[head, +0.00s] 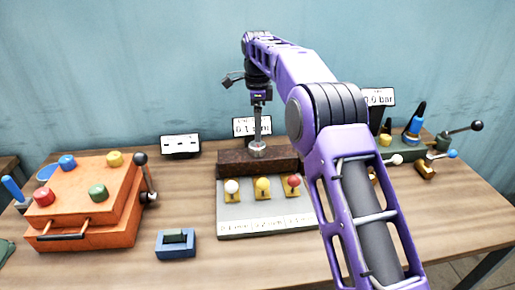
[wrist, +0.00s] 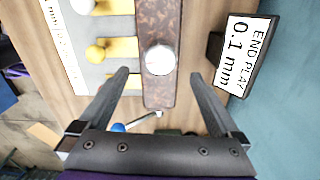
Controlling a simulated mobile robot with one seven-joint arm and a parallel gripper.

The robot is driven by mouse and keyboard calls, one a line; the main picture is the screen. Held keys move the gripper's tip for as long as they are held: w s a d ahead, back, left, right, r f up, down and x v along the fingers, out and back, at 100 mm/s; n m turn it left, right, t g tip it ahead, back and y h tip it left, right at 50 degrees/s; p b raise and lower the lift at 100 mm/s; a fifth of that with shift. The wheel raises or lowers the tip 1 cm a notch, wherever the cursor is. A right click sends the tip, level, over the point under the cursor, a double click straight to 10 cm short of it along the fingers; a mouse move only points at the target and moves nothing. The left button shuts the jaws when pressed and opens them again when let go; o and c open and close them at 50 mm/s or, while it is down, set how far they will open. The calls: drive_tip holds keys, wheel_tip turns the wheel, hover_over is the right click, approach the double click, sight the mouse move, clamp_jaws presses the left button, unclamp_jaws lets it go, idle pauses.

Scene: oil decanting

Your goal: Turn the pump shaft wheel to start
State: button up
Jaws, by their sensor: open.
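A round silver knob (head: 257,151) sits on a dark brown block (head: 235,163) at the back middle of the table; it looks like the shaft wheel, though no label confirms this. In the wrist view the knob (wrist: 159,60) lies on the mottled brown block (wrist: 160,22), roughly centred between the two finger lines. My gripper (wrist: 160,75) is open, one finger on each side. In the head view my gripper (head: 258,128) points down over the knob, its fingers seen edge-on. Contact with the knob cannot be told.
A grey panel with white, yellow and red knobs (head: 293,182) lies in front of the block. An END PLAY 0.1 mm sign (wrist: 245,55) stands behind. An orange box (head: 90,210) is left, a blue block (head: 176,243) front left, levers (head: 474,126) right.

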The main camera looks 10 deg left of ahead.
sight(258, 144)
wheel_tip(258, 144, down, 6)
drive_tip(key=shift+f+b, duration=0.25)
drive_tip(key=shift+b, duration=0.2)
drive_tip(key=c, duration=1.4)
